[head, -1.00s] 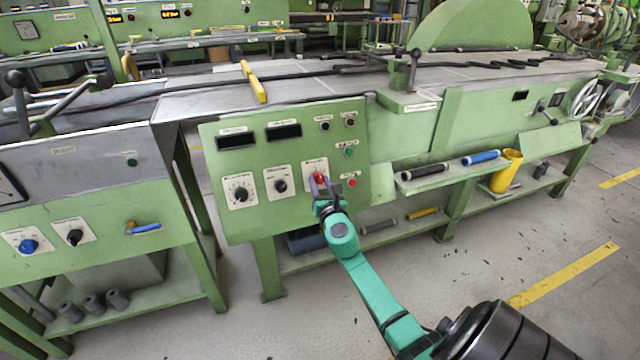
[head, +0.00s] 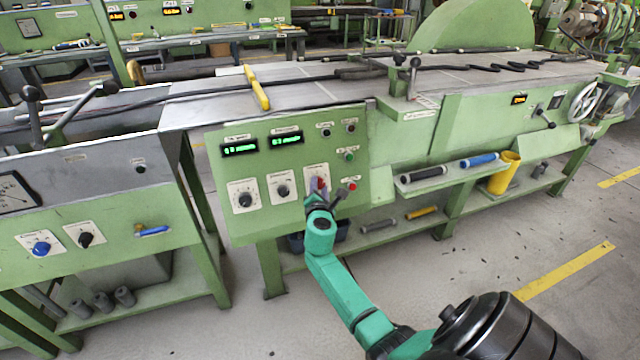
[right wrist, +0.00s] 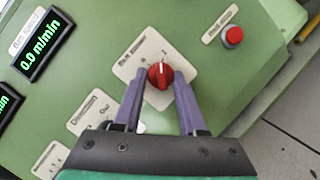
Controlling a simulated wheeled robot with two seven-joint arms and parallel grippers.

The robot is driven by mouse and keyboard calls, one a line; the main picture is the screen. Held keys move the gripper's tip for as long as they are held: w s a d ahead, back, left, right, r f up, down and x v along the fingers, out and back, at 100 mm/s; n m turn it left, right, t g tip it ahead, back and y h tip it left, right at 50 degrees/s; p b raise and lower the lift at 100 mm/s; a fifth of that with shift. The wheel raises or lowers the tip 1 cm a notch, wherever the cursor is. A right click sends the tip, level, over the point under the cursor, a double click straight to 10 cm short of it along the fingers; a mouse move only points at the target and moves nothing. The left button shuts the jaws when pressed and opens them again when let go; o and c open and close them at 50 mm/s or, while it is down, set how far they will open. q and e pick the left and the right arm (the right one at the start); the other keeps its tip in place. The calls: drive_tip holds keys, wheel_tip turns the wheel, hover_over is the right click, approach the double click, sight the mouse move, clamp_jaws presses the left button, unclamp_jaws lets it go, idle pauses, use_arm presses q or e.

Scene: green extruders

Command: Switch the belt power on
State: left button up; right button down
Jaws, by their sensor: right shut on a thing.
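A red rotary knob (head: 321,183) sits on a white label plate at the lower right of the green control panel (head: 225,222). My right gripper (head: 317,193) is at this knob. In the right wrist view its two purple fingers (right wrist: 159,85) are on either side of the red knob (right wrist: 160,75) and shut on it. The knob's white mark points roughly up in that view. Its label is too blurred to read surely. Two panel displays, the left one (head: 239,149) and the right one (head: 286,140), glow green. My left gripper is out of view.
Two black dials (head: 245,197) (head: 282,188) are left of the knob. A red button (right wrist: 232,36) is close by on its right, and a green button (head: 348,156) is above. A shelf with rollers (head: 423,174) and a yellow container (head: 504,172) stands further right.

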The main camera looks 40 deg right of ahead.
drive_tip(key=m+g+p, duration=0.1)
drive_tip(key=m, duration=0.2)
drive_tip(key=shift+r+m+p, duration=0.1)
drive_tip(key=shift+m+p, duration=0.2)
drive_tip(key=shift+p, duration=0.1)
drive_tip(key=shift+g, duration=0.3)
drive_tip(key=shift+c, duration=2.3)
unclamp_jaws()
drive_tip(key=shift+a, duration=0.1)
drive_tip(key=shift+s+a+r, duration=0.1)
drive_tip(key=shift+s+a, duration=0.1)
drive_tip(key=p+v, duration=0.2)
drive_tip(key=v, duration=1.2)
drive_tip(key=shift+m, duration=0.3)
